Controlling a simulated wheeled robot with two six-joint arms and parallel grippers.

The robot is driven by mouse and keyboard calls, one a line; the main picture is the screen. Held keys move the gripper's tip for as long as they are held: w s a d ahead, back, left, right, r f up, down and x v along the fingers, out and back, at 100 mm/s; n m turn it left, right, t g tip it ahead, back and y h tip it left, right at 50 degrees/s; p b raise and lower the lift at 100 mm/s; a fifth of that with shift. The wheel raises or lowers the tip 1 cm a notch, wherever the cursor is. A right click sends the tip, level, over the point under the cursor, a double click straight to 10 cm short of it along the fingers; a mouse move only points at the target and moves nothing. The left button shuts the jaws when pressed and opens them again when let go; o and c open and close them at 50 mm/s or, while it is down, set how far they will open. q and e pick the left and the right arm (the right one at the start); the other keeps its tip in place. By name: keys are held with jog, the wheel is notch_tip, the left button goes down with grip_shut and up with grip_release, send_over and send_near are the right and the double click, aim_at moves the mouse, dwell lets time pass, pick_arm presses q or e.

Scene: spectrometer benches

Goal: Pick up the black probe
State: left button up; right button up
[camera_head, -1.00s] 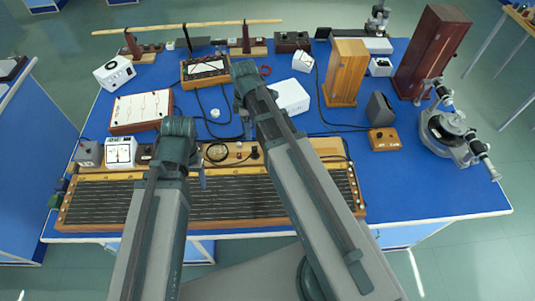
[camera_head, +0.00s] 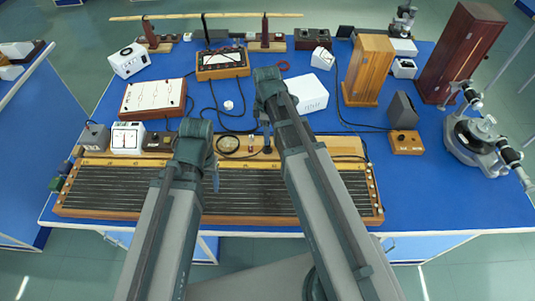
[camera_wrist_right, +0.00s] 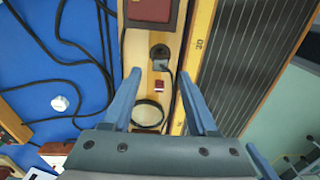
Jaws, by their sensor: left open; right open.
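The black probe, as I take it, is a small black knob-like piece with a cord (camera_wrist_right: 160,53) on the wooden strip of the long slide-wire board. It also shows in the head view (camera_head: 267,147), just below my right gripper (camera_head: 266,129). In the right wrist view my right gripper (camera_wrist_right: 159,80) has its two blue fingers apart and empty. The probe lies just beyond and between the fingertips, and nothing touches it visibly. My left gripper (camera_head: 216,178) hangs over the ribbed part of the board (camera_head: 110,190), open, with its jaw partly hidden by its wrist.
Black cables cross the blue bench top. A white box (camera_head: 308,94) stands behind my right arm. Clear blue surface lies at the right front.

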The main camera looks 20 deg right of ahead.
pick_arm(q)
jog(key=shift+f, duration=0.45)
pick_arm(e)
jog(key=shift+f, duration=0.4)
pick_arm(q)
notch_tip(320, 180, down, 5)
jog(key=b, duration=0.5)
jog(key=shift+f, duration=0.15)
pick_arm(e)
notch_tip(320, 180, down, 5)
jog(key=shift+d+f, duration=0.1)
jog(key=shift+f, duration=0.05)
grip_shut()
